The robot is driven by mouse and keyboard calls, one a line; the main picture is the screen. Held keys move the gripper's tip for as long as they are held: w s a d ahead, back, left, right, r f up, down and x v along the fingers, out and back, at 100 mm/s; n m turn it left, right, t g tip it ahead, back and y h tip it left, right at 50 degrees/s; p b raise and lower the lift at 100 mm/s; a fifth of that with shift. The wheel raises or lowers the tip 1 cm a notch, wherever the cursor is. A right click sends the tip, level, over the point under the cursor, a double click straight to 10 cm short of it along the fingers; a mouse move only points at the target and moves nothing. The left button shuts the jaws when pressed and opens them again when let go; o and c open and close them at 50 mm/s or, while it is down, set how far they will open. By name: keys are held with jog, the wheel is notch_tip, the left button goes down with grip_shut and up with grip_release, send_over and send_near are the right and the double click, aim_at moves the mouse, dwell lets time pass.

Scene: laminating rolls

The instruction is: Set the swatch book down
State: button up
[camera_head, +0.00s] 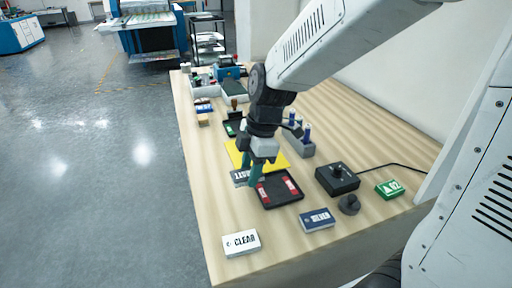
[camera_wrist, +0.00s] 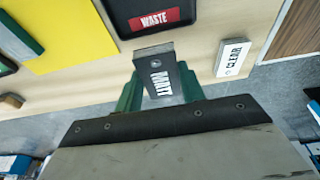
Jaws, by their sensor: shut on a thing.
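The grey swatch book marked MATT (camera_head: 240,177) is between the green fingers of my gripper (camera_head: 254,174). In the wrist view the book (camera_wrist: 157,78) shows its label facing the camera, with a finger on each side, so my gripper (camera_wrist: 160,92) is shut on it. The book is over the wooden table (camera_head: 222,205), just left of the black tray with red labels (camera_head: 279,201). I cannot tell whether its underside touches the table.
A white CLEAR block (camera_head: 241,243) lies near the table's front left. A yellow sheet (camera_head: 236,150) lies beyond my gripper. A blue labelled block (camera_head: 318,220), a black knob box (camera_head: 337,179) and a green block (camera_head: 389,189) stand right. Bare wood separates the tray and CLEAR block.

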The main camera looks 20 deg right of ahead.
jog(key=w+d, duration=0.2)
jog(key=w, duration=0.1)
jog(key=w+d, duration=0.2)
jog(key=w, duration=0.2)
jog(key=w+d+f, duration=0.1)
jog(key=w+d, duration=0.2)
jog(key=shift+w+f, duration=0.1)
jog(key=shift+w, duration=0.3)
jog(key=f, duration=0.2)
jog(key=w+f, duration=0.1)
jog(key=shift+d+f, duration=0.3)
jog(key=shift+d, duration=0.05)
jog(key=shift+s+f, duration=0.1)
jog(key=shift+f, duration=0.5)
jog(key=o, duration=1.1)
jog(key=shift+c, duration=0.2)
jog(key=shift+r, duration=0.1)
